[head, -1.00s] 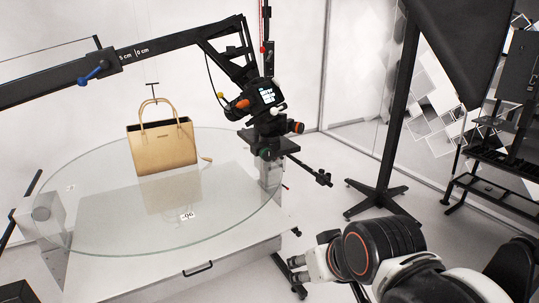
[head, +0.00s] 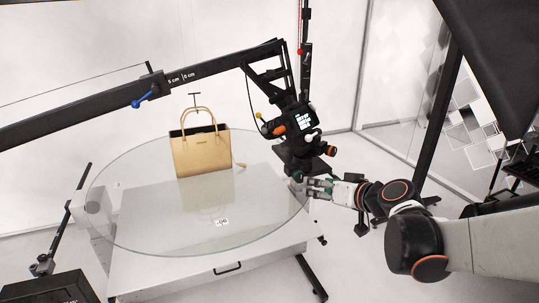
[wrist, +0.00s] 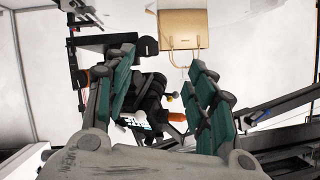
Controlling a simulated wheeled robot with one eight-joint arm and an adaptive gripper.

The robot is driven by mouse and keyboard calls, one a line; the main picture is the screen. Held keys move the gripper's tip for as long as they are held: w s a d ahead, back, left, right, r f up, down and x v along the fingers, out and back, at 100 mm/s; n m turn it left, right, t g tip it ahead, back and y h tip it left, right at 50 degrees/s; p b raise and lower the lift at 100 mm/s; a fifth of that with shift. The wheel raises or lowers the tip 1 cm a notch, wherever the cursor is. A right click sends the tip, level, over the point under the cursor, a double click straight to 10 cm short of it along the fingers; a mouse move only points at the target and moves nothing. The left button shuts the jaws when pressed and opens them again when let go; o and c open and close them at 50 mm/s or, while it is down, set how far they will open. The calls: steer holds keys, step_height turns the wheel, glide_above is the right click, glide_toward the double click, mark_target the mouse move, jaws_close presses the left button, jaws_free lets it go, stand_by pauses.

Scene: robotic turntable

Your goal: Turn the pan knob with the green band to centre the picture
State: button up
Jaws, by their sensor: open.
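The camera head (head: 298,125) hangs at the end of the black boom, above the right edge of the glass turntable. A dark knob (head: 297,175) sits low on it; its green band is too small to make out clearly. An orange-banded knob (head: 331,150) is on its right side. My gripper (head: 309,188) is open, just right of and slightly below the dark knob, apparently not around it. In the wrist view my gripper (wrist: 160,85) shows two spread fingers with teal pads, the black camera head between and beyond them. The pan knob cannot be singled out there.
A tan handbag (head: 201,152) stands on the glass turntable (head: 135,225). The black boom (head: 100,105) crosses the upper left. A black light stand (head: 440,110) and softbox (head: 500,55) are at the right.

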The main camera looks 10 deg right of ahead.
mark_target(301, 178)
steer(key=shift+t, duration=0.3)
steer(key=x, duration=0.4)
steer(key=d+x, duration=0.1)
steer(key=x, duration=0.4)
steer(key=d+b+x, duration=0.1)
steer(key=x, duration=0.3)
steer(key=shift+w+f, duration=0.1)
steer(key=shift+w, duration=0.45)
steer(key=c, duration=1.1)
